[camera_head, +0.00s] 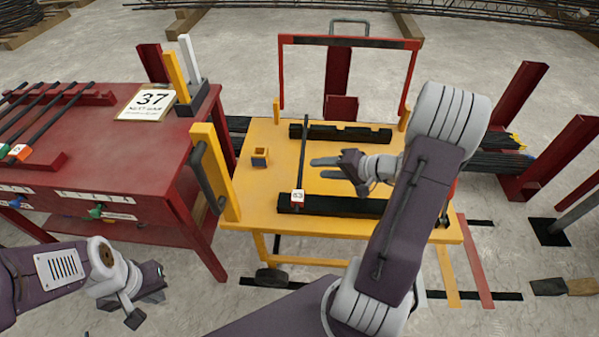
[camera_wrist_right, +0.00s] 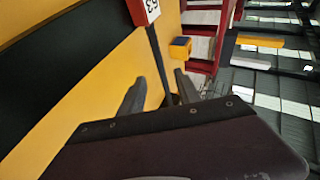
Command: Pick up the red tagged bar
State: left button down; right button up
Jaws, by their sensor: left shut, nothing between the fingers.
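A thin dark bar (camera_head: 303,150) with a red tag (camera_head: 298,197) bearing a white number label lies across two black notched rests on the yellow cart. Its tagged end is towards me. My right gripper (camera_head: 317,168) is open and empty just right of the bar's middle, fingers pointing at it. In the right wrist view, the bar (camera_wrist_right: 157,55) appears in line with the gap between the fingertips (camera_wrist_right: 158,82), with the red tag (camera_wrist_right: 146,9) at the top. My left gripper (camera_head: 146,302) is shut and empty, low at the left, away from the cart.
The yellow cart (camera_head: 262,205) has a red upright frame (camera_head: 348,42) at its back and a small yellow block (camera_head: 260,157) left of the bar. A red table (camera_head: 110,165) at left holds several dark bars and a "37" sign (camera_head: 150,104). Red posts (camera_head: 525,100) stand at right.

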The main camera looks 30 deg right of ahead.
aim_at(302, 156)
jog(key=shift+w+a+f, duration=0.25)
jog(key=shift+w+a, duration=0.05)
jog(key=shift+w, duration=0.1)
jog(key=b+x, duration=0.1)
jog(key=x, duration=0.4)
jog(key=shift+s+a, duration=0.1)
jog(key=shift+a, duration=0.05)
jog(key=shift+c, duration=0.7)
grip_shut()
